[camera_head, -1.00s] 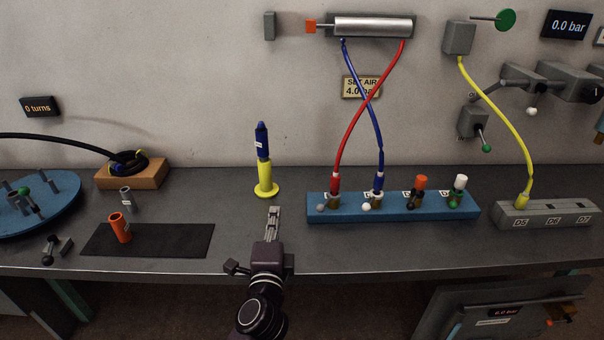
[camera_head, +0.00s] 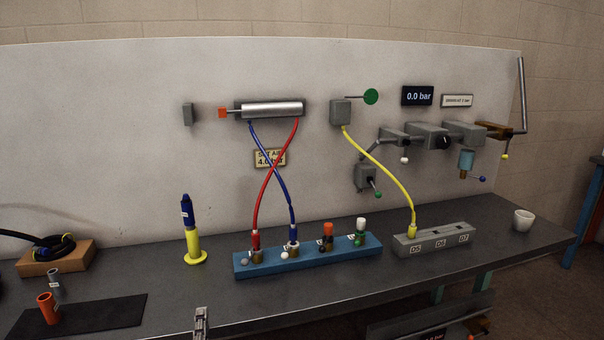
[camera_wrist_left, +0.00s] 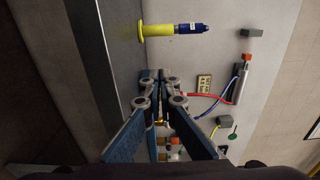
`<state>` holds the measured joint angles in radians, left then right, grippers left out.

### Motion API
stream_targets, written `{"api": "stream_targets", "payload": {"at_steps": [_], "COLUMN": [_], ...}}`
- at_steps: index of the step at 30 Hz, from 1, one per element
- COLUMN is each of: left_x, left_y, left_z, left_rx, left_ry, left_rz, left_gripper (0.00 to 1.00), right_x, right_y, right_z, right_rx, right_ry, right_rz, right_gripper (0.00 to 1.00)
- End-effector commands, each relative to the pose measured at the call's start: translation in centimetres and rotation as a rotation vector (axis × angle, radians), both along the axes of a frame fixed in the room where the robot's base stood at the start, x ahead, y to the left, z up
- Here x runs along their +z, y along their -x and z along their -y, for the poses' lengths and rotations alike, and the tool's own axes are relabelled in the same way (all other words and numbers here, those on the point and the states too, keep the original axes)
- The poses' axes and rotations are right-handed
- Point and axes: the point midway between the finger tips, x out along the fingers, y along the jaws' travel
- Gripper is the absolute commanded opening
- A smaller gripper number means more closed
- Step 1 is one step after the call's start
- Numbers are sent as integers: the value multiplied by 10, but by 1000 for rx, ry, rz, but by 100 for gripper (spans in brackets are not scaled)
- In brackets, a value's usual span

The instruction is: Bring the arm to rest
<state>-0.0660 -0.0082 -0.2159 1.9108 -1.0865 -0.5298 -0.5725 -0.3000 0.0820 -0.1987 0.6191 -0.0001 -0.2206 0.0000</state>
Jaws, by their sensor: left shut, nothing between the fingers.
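My left gripper (camera_head: 200,318) shows at the bottom edge of the head view, its fingers shut and empty. It is in front of the yellow stand (camera_head: 195,248), which holds an upright blue hose fitting (camera_head: 187,211), and is apart from both. Most of my left arm is out of the head view. In the left wrist view the gripper (camera_wrist_left: 160,80) points at the bench and wall, with the yellow stand (camera_wrist_left: 157,31) beyond its fingertips. My right gripper is in neither current view.
A blue port block (camera_head: 310,258) with red and blue hoses and a grey block (camera_head: 435,242) with a yellow hose stand on the bench. A white cup (camera_head: 523,220) stands at the right. A dark mat (camera_head: 100,318) with an orange sleeve (camera_head: 47,308) lies at the left.

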Motion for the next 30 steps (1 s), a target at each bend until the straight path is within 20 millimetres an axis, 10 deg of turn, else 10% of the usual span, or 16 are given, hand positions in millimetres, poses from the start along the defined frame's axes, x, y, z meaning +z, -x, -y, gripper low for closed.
{"api": "stream_targets", "payload": {"at_steps": [14, 30], "left_x": [-68, -180], "left_y": [64, 258], "left_z": [-45, -19], "left_rx": [176, 548], "left_ry": [422, 1155], "left_rz": [-168, -666], "left_gripper": [0, 0], "right_x": [0, 0], "right_y": [-7, -1], "right_z": [-7, -4], "right_rx": [0, 1], "right_ry": [-8, -4], "right_rz": [10, 1], "right_gripper": [41, 41]}}
